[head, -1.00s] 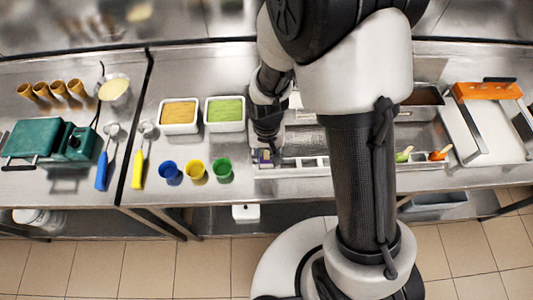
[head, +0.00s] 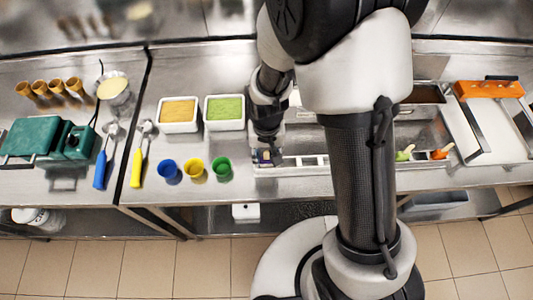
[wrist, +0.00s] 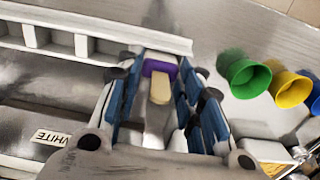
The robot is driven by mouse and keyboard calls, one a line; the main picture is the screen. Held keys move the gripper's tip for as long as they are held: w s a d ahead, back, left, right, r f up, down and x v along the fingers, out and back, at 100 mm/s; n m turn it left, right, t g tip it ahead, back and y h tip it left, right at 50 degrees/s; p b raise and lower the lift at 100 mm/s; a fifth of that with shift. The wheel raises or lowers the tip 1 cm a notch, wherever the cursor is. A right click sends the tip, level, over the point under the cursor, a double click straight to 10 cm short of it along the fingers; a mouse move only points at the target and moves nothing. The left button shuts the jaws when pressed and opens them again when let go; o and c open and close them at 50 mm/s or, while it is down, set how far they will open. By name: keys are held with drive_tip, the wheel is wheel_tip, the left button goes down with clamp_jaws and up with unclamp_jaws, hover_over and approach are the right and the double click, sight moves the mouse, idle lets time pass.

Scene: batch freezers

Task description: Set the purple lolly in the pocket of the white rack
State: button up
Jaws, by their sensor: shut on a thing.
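My gripper (wrist: 160,92) is shut on the purple lolly (wrist: 160,67), whose pale stick points back toward the wrist camera. In the head view my gripper (head: 267,150) points down at the left end of the white rack (head: 308,161), with a bit of the purple lolly (head: 265,157) showing between the fingers. In the wrist view the white rack (wrist: 150,38) runs along the upper left, with its end close by the lolly. The fingers hide the pocket there, and I cannot tell whether the lolly is inside it or above it.
Blue (head: 170,171), yellow (head: 195,170) and green (head: 222,169) cups stand just left of the rack. Tubs of orange (head: 180,127) and green (head: 225,124) stand behind them. A green lolly (head: 404,153) and an orange lolly (head: 441,153) lie at the right. A "WHITE" label (wrist: 53,137) shows nearby.

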idle(0.4)
drive_tip(key=o, duration=1.1)
wheel_tip(320, 180, up, 11)
drive_tip(key=shift+r, duration=0.45)
